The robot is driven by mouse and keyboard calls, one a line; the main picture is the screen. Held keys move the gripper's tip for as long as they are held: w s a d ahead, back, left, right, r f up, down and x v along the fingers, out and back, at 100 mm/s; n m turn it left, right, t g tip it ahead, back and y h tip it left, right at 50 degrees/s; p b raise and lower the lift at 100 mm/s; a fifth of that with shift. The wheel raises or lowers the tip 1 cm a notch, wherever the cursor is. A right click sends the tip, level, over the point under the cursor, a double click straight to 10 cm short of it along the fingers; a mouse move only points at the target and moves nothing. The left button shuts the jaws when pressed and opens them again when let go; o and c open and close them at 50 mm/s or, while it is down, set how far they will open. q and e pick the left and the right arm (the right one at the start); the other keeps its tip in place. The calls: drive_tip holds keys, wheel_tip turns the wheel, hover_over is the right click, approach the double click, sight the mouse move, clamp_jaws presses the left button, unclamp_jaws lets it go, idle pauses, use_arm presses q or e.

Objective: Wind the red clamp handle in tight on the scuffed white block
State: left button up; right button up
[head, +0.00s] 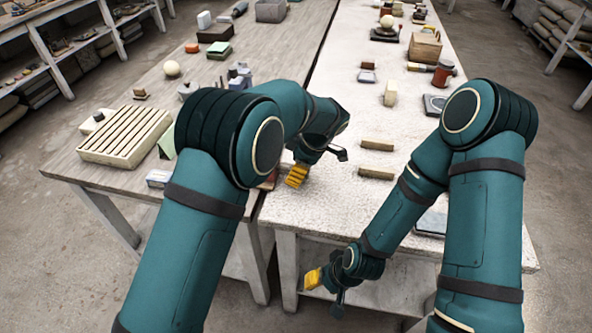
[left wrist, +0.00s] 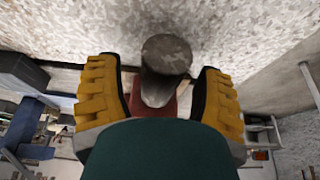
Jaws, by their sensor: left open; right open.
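My left gripper (head: 297,176) is low over the near left corner of the pale worktop, its yellow fingers apart. A dark red part (head: 268,181), perhaps of the clamp, shows beside it, mostly behind my left arm. In the left wrist view, my open left fingers (left wrist: 165,95) stand either side of a worn grey cylindrical piece (left wrist: 166,55) with a red part (left wrist: 172,108) behind it; contact cannot be seen. My right gripper (head: 312,279) is open and empty, low in front of the worktop edge. I cannot tell which thing is the scuffed white block.
A slatted rack (head: 125,135) and a pale sphere (head: 172,68) are on the wooden table at left. The pale worktop's near middle is mostly clear.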

use_arm(q)
drive_tip(key=shift+f, duration=0.1)
clamp_jaws()
idle(0.3)
drive_tip(key=g+p, duration=0.2)
drive_tip(key=p, duration=0.2)
drive_tip(key=shift+m+y, duration=0.3)
drive_tip(key=shift+g+y+p, duration=0.3)
drive_tip(key=shift+g+p, duration=0.05)
drive_tip(key=shift+g, duration=0.45)
drive_tip(key=shift+f+g, duration=0.15)
drive_tip(key=shift+g, duration=0.25)
drive_tip(key=shift+m+g+y+b, duration=0.3)
drive_tip(key=shift+g+b, duration=0.2)
drive_tip(key=shift+b, duration=0.05)
drive_tip(key=shift+g+b, duration=0.4)
drive_tip(key=shift+b, duration=0.15)
